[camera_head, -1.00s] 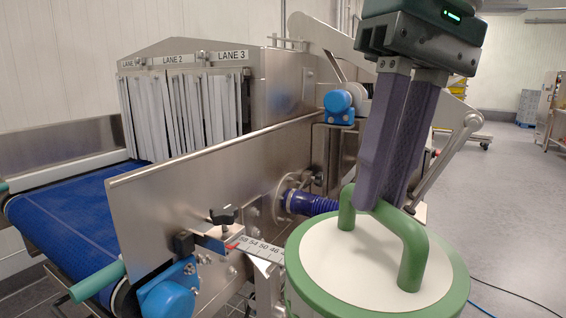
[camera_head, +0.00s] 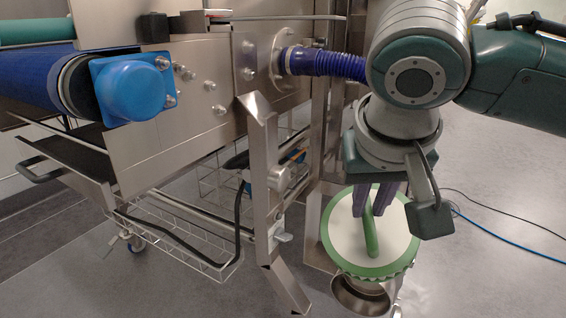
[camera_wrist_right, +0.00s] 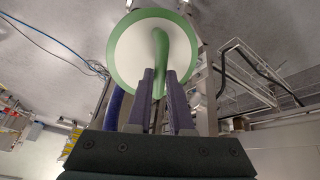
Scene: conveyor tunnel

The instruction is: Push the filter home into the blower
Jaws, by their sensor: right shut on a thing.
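The filter (camera_head: 348,236) is a round white disc with a green rim and a green bar handle (camera_head: 371,236). It sits low at the right of the head view, at the mouth of a steel housing (camera_head: 352,299), which looks like the blower. The rim hides most of the housing's mouth, so how deep the filter sits cannot be told. My right gripper (camera_head: 372,203) comes down from above and is shut on the handle. The right wrist view also shows the filter (camera_wrist_right: 133,50), with the purple fingers (camera_wrist_right: 160,85) either side of the handle. My left gripper is not in view.
A blue corrugated hose (camera_head: 325,62) runs from the machine's side plate behind my right arm. A slanted steel bracket (camera_head: 268,190) and a wire basket (camera_head: 170,240) stand to the left. A blue cable (camera_head: 510,238) lies on the floor at right, where room is free.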

